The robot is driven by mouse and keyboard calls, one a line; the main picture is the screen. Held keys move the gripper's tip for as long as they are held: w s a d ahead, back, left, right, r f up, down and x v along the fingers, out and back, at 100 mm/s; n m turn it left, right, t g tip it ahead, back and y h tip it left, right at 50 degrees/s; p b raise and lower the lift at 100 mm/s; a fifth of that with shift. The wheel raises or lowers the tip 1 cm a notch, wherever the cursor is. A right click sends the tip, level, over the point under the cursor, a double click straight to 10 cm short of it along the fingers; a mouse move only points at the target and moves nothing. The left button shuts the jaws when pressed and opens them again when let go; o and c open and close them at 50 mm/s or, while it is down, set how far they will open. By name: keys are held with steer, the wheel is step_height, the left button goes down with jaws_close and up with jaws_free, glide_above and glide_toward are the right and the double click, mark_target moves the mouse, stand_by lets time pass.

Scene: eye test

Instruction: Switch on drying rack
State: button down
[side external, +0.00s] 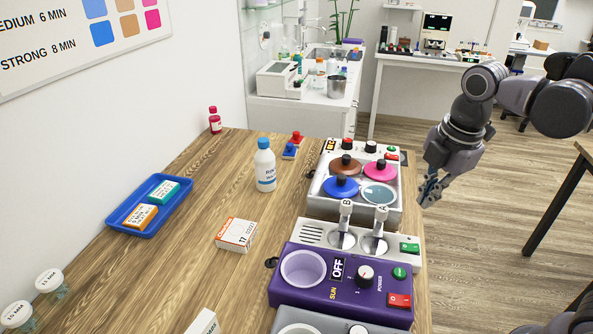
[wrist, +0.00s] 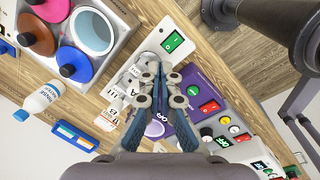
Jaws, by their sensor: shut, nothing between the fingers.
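No label reading "drying rack" is legible. The closest match is the pale unit (side external: 318,234) with slots and two upright holders marked A and B; it also shows in the wrist view (wrist: 139,67). Its green rocker switch (side external: 409,246) sits at its right end and also shows in the wrist view (wrist: 172,41). I cannot tell the switch's state. My gripper (side external: 430,192) is shut and empty in the air, right of the table edge, apart from the switch. In the wrist view my gripper (wrist: 160,78) overlaps the pale unit and the purple unit.
The purple unit (side external: 310,305) reads OFF and has a red switch (side external: 399,300). A white tray unit (side external: 312,205) with coloured pots stands behind the pale unit. A white bottle (side external: 265,168), small box (side external: 236,234) and blue tray (side external: 120,226) stand left. Space right of the table is open.

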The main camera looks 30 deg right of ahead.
mark_target(416, 247)
steer(key=r+n+g, duration=0.1)
steer(key=n, duration=0.2)
steer(key=r+n+g, duration=0.1)
steer(key=n, duration=0.2)
steer(key=a+r+n+g, duration=0.1)
steer(key=n, duration=0.2)
steer(key=shift+w+n+h, duration=0.3)
steer(key=shift+w, duration=0.05)
steer(key=f, duration=0.4)
steer(key=d+f, duration=0.1)
steer(key=f, duration=0.4)
steer(key=s+f, duration=0.1)
steer(key=f, duration=0.4)
steer(key=shift+s+d, duration=0.1)
steer(key=shift+d, duration=0.05)
steer(key=shift+s+d+f+t, duration=0.1)
steer(key=shift+s+f+t, duration=0.05)
steer(key=shift+f+t, duration=0.15)
steer(key=shift+r, duration=0.1)
